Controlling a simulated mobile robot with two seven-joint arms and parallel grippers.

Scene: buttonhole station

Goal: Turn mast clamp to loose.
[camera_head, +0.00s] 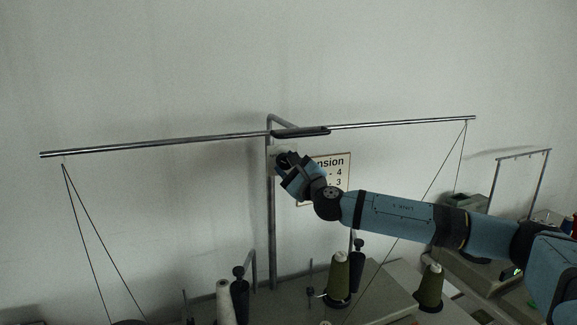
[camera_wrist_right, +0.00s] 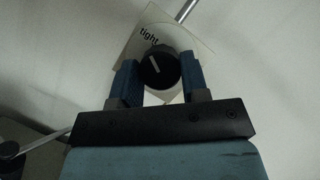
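The mast clamp knob (camera_wrist_right: 158,68) is round and black with a white pointer line. It sits in front of a pale tilted plate (camera_wrist_right: 185,35) marked "tight", and the line slants up toward that word. My right gripper (camera_wrist_right: 160,75) has one blue finger on each side of the knob. I cannot tell whether both fingers press on it. In the head view the right gripper (camera_head: 285,165) is at the upright mast (camera_head: 271,225), below the crossbar, and mostly hides the knob. My left gripper is out of view.
A long thin crossbar (camera_head: 200,141) with hanging threads runs above my arm. A "tension" sign (camera_head: 338,165) is partly behind my gripper. Thread cones, including an olive one (camera_head: 338,280) and a white one (camera_head: 225,303), stand below. The wall above is clear.

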